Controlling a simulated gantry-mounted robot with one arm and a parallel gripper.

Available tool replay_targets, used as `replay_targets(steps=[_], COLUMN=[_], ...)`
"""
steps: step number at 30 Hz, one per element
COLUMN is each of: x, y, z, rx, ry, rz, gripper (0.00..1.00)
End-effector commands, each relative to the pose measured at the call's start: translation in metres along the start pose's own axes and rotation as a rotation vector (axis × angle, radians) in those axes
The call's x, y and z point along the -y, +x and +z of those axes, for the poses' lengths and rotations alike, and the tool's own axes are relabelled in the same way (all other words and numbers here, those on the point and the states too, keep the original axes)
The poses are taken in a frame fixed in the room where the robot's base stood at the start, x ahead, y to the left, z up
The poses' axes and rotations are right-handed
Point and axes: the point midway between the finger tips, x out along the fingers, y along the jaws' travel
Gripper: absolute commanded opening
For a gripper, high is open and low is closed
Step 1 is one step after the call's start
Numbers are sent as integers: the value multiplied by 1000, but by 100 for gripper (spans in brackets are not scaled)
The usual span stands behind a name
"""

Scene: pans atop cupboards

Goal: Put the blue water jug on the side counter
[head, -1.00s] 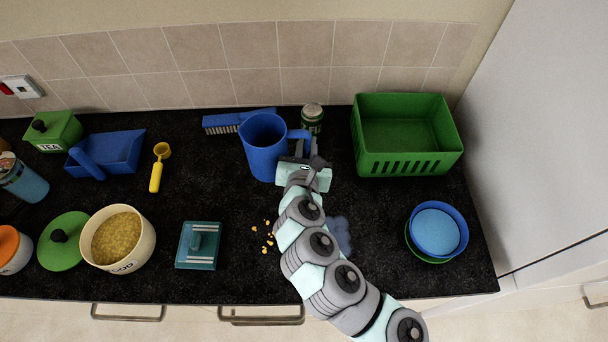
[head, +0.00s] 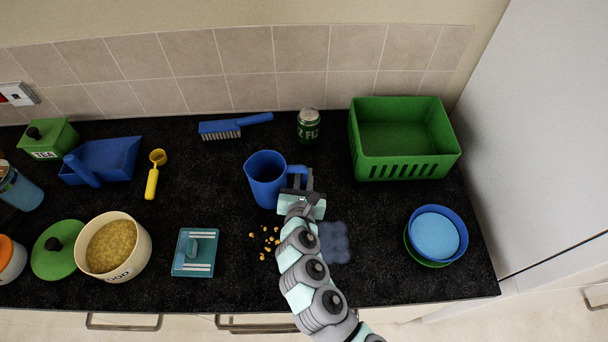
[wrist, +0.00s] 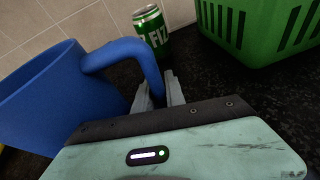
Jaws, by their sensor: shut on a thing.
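The blue water jug (head: 266,180) is upright near the middle of the black counter in the head view, its handle pointing right. My gripper (head: 303,182) is at the jug's right side, shut on the handle. In the wrist view the jug (wrist: 40,100) fills the left side, and its handle comes down between the fingers of my gripper (wrist: 158,95). The jug's base is hidden in the wrist view, and I cannot tell whether it touches the counter.
A green can (head: 308,126) stands behind my gripper, and a green basket (head: 405,168) is at the back right. A blue brush (head: 235,126) lies behind the jug. Yellow crumbs (head: 264,240) and a dark blue patch (head: 334,243) are in front. Stacked bowls (head: 437,234) sit at right.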

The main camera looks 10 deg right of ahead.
Motion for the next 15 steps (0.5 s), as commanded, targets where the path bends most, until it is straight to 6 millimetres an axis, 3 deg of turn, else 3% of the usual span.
replay_targets(steps=[6, 7, 15], x=[0, 0, 0], y=[1, 1, 1], z=[-3, -3, -3], rx=[1, 0, 0], ry=[1, 1, 1], rz=[1, 1, 0], gripper=[0, 18, 37])
